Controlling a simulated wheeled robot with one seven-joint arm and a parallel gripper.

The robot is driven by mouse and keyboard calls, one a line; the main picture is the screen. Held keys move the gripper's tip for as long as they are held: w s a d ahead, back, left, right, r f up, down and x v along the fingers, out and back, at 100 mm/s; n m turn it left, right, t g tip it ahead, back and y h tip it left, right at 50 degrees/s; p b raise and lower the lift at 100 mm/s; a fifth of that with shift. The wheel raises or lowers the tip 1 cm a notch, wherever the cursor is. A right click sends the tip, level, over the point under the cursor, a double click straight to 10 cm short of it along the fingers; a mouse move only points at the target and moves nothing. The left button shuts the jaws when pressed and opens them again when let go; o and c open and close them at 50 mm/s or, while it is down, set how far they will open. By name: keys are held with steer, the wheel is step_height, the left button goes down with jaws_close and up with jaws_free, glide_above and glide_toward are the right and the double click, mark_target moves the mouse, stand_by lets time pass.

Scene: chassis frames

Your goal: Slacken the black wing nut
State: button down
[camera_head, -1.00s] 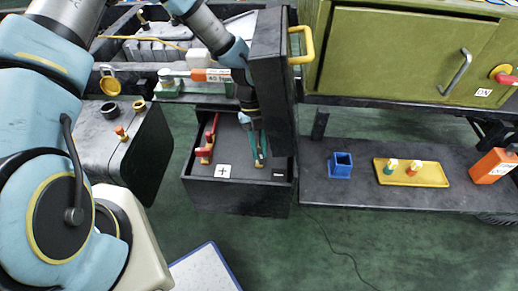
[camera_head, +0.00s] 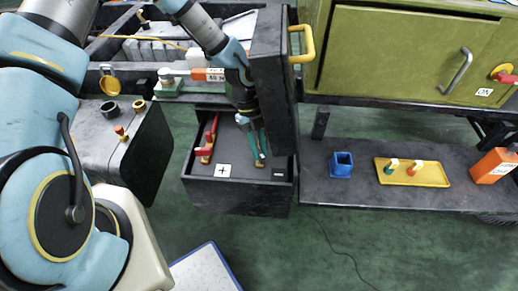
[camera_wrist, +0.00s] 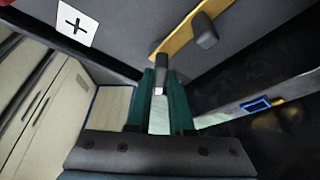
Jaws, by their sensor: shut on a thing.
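In the wrist view a brass-coloured bar (camera_wrist: 222,12) runs across a dark surface and carries a dark upright knob (camera_wrist: 204,30). At the bar's near end a black piece (camera_wrist: 162,68), apparently the black wing nut, stands between the green fingers of my gripper (camera_wrist: 162,80). The fingers are close around it, and their contact is partly hidden. In the head view my gripper (camera_head: 260,158) reaches down into a dark open tray (camera_head: 235,195), left of its minus label (camera_head: 278,171). There the fingers hide the wing nut.
A red-handled part (camera_head: 208,140) lies on the tray's left side, near the plus label (camera_head: 222,170). A dark upright panel (camera_head: 272,90) with a yellow handle (camera_head: 302,44) stands close right of my arm.

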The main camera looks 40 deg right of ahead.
steer(key=n+h, duration=0.1)
steer(key=n, duration=0.2)
steer(key=shift+a+b, duration=0.1)
steer(key=shift+b, duration=0.2)
steer(key=shift+n+t+h+b, duration=0.35)
steer(key=shift+n+h, duration=0.45)
steer(key=shift+n, duration=1.2)
steer(key=c, duration=0.8)
jaws_free()
steer(key=shift+a, duration=0.1)
steer(key=v, duration=1)
steer(key=shift+r+b, duration=0.3)
steer(key=shift+r, duration=0.05)
steer(key=shift+w+a, duration=0.15)
